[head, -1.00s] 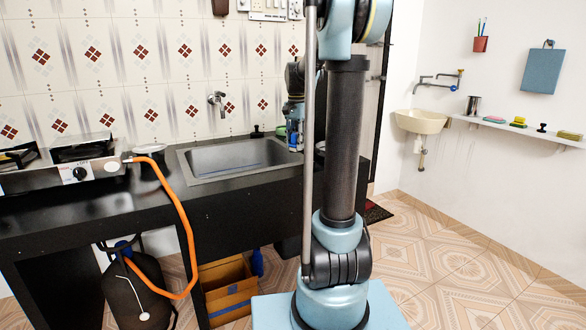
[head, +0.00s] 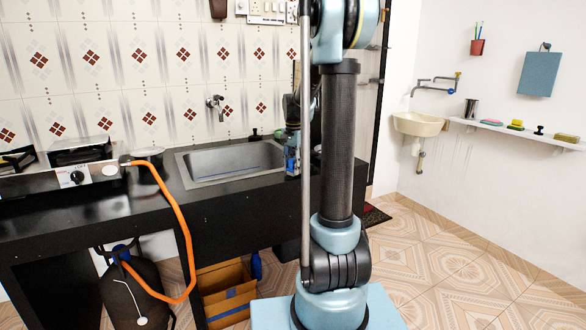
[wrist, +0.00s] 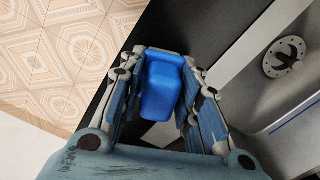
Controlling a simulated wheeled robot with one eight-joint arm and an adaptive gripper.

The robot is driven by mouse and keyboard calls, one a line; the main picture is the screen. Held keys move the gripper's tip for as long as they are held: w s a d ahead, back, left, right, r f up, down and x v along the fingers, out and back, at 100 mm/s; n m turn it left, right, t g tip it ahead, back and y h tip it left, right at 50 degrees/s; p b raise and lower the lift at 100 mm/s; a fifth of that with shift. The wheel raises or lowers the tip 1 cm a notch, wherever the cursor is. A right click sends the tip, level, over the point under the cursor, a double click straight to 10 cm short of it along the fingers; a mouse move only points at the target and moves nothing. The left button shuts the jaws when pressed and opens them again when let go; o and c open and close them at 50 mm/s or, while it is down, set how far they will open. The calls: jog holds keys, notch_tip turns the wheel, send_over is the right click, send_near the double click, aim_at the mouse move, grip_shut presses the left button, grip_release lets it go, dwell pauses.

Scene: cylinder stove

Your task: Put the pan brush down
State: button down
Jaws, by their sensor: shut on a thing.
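My gripper (head: 291,163) is at the right end of the sink, near the counter's front edge, partly hidden by my arm. In the wrist view my gripper (wrist: 160,100) has its fingers on both sides of a blue block-like thing, which I take to be the pan brush (wrist: 162,85). Its lower part and any bristles are hidden. The black counter (wrist: 118,75) lies below it, with the floor to the left and the sink (wrist: 262,100) to the right. I cannot tell whether the brush touches the counter.
The sink (head: 232,163) is empty, with a tap (head: 215,102) above it. A small black object (head: 254,134) stands on its back rim. The stove (head: 70,172) and orange hose (head: 178,225) are at left.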

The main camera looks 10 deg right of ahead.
jog(key=c, duration=1.5)
grip_release()
jog(key=shift+f, duration=0.1)
jog(key=shift+o, duration=0.2)
